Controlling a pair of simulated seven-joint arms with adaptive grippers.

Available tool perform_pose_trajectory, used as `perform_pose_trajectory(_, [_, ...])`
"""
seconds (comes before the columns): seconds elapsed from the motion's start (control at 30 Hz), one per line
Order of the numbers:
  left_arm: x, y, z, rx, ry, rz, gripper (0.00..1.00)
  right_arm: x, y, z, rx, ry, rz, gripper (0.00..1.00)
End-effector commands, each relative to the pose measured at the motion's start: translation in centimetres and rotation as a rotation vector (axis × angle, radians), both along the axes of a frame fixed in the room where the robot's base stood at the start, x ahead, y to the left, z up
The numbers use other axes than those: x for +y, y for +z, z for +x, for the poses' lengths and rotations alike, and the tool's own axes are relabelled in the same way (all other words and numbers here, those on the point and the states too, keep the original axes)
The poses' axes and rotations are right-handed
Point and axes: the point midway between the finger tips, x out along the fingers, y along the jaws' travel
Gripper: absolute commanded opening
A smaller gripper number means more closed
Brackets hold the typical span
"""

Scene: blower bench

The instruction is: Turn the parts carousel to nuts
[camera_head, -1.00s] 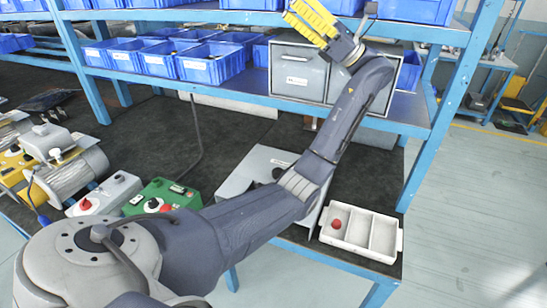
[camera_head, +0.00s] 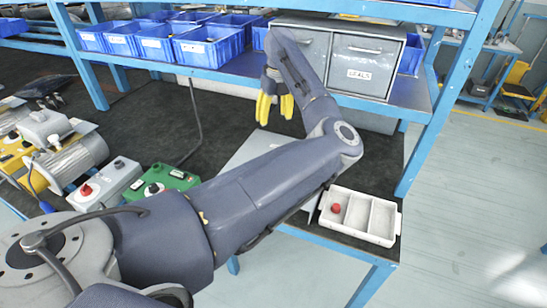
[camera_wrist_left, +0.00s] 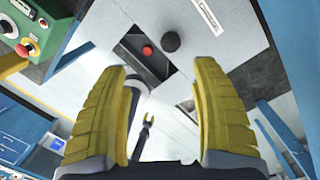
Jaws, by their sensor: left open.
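The likely parts carousel is a low grey housing (camera_head: 248,147) on the bench, partly hidden behind my left arm in the head view. In the left wrist view its grey top (camera_wrist_left: 245,25) has a white label too small to read, a round black knob (camera_wrist_left: 170,42) and a dark opening (camera_wrist_left: 133,46) with a red round part (camera_wrist_left: 148,50) in it. My left gripper (camera_head: 274,108) points down above the housing, apart from it. Its yellow fingers are spread and empty in the left wrist view (camera_wrist_left: 165,125). The knob is hidden in the head view.
A white divided tray (camera_head: 383,224) with a red ball (camera_head: 336,208) stands at the bench's right end. A green control box (camera_head: 160,182) is left of the housing. Blue bins (camera_head: 205,46) and a grey drawer cabinet (camera_head: 362,62) fill the shelf behind.

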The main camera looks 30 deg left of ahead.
Motion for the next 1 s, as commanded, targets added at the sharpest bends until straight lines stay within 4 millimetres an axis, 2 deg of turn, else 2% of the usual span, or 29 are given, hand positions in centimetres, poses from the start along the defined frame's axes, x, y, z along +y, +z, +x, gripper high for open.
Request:
perform_pose_trajectory(0.13, [-1.7,-0.9,0.7,-0.021,-0.031,-0.068,0.64,0.0,0.0,0.0,0.000,0.000,0.000,0.44])
perform_pose_trajectory(0.37, [-1.9,-3.1,0.7,-0.021,-0.036,-0.080,0.64,-0.1,0.0,0.0,0.001,0.001,-0.001,0.44])
perform_pose_trajectory(1.0, [-1.9,-14.3,0.7,-0.019,-0.036,-0.077,0.64,-0.6,0.0,0.0,0.000,0.002,-0.006,0.44])
